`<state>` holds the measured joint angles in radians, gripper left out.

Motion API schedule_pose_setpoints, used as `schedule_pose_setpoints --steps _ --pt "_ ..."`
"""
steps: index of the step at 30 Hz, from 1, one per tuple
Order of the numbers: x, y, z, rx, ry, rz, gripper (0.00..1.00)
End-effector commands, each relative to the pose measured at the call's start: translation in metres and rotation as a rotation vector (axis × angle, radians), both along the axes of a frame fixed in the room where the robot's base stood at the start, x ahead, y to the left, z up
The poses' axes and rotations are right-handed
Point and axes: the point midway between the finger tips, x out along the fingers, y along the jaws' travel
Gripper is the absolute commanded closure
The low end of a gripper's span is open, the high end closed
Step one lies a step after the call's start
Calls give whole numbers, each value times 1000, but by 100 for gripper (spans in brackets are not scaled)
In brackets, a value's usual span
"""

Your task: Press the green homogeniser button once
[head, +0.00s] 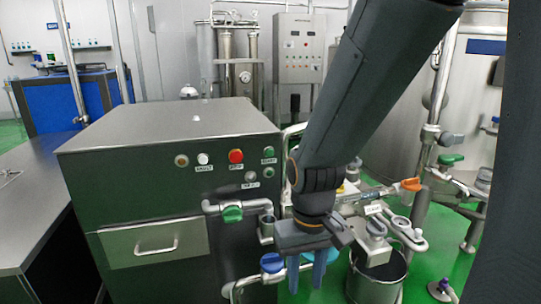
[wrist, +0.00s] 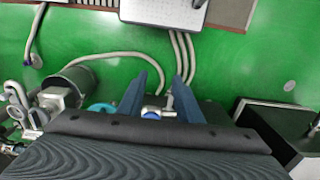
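The homogeniser is a dark metal cabinet (head: 150,185) in the left middle of the head view. Its upper front has a red button (head: 236,156), a white one (head: 203,158), a green upper-right button (head: 269,152) and a second green one (head: 268,172) below it. The small labels are too blurred to read surely. My gripper (head: 306,276) points down to the right of the cabinet front, below and apart from the buttons. The buttons are not visible in the wrist view.
Pipes with a green-handled valve (head: 232,213) and a blue-handled valve (head: 271,263) stick out from the cabinet front. A metal pot (head: 377,275) stands right of my gripper. A steel table (head: 30,215) is at left. Hoses (wrist: 110,56) lie on the green floor.

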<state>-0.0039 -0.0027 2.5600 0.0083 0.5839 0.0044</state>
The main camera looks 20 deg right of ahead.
Motion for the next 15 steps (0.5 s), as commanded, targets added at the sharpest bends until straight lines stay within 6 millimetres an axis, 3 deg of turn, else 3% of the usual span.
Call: schedule_pose_setpoints --steps 1,5,15 --pt "0 0 0 0 0 0 77" --pt "0 0 0 0 0 0 99" --pt "0 0 0 0 0 0 100"
